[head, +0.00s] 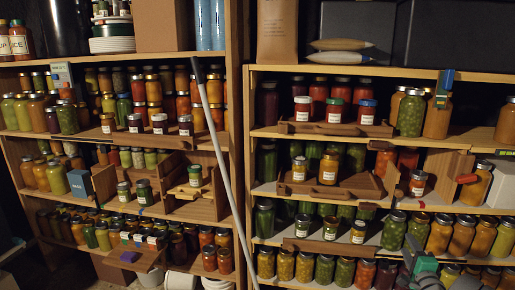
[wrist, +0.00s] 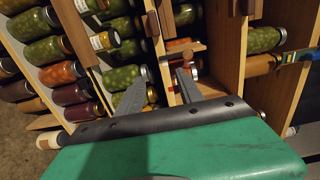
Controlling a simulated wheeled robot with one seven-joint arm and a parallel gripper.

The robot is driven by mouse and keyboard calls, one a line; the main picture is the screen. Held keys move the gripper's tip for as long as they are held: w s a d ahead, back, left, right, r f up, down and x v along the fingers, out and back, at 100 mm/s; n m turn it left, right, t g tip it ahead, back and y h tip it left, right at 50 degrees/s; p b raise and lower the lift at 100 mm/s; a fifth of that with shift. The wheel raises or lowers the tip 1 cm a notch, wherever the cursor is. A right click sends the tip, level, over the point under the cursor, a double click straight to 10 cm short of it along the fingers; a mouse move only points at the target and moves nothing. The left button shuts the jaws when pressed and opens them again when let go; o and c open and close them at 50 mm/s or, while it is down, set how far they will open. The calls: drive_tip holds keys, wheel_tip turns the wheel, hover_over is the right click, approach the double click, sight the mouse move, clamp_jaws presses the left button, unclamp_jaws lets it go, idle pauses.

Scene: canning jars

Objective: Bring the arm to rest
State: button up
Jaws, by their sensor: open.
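My gripper (wrist: 160,91) shows in the wrist view, with its two grey fingers apart and nothing held between them. Its green body fills the lower part of that view. Shelves with jars lie beyond the fingertips, and the picture is rolled so the jars look sideways. In the head view, a green and grey part of my arm (head: 424,264) shows at the lower right, in front of the lowest visible shelf of the right rack. I cannot tell from these views whether a finger touches a jar.
Two wooden racks full of jars stand side by side, the left rack (head: 236,120) and the right rack (head: 350,70). A pale pole (head: 215,130) leans in front of the left rack. A wooden tray (head: 345,183) holds small jars.

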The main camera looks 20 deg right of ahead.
drive_tip(key=w+a+r+n+g+y+p, duration=0.1)
drive_tip(key=w+a+r+n+y+p, duration=0.2)
drive_tip(key=w+a+n+y, duration=0.65)
drive_tip(key=w+a+r+n+g+p, duration=0.2)
drive_tip(key=a, duration=0.9)
drive_tip(key=w+a+r+n+g+p, duration=0.1)
drive_tip(key=w+a+r+n+g, duration=0.15)
drive_tip(key=a, duration=0.75)
drive_tip(key=s+a+r+n+g+p, duration=0.2)
drive_tip(key=s+a+n+g+p, duration=0.25)
drive_tip(key=a, duration=0.95)
drive_tip(key=s+a+r+n+g+p, duration=0.1)
drive_tip(key=s+a, duration=0.3)
drive_tip(key=s, duration=0.4)
drive_tip(key=s+a+r+n+g, duration=0.1)
drive_tip(key=s+a+n, duration=0.3)
drive_tip(key=s, duration=0.4)
drive_tip(key=shift+s+a+h+p, duration=0.15)
drive_tip(key=shift+s+h+p, duration=0.25)
drive_tip(key=shift+h, duration=0.05)
drive_tip(key=shift+r+n, duration=0.15)
drive_tip(key=shift+n, duration=0.1)
drive_tip(key=shift+w, duration=0.1)
drive_tip(key=shift+c, duration=0.8)
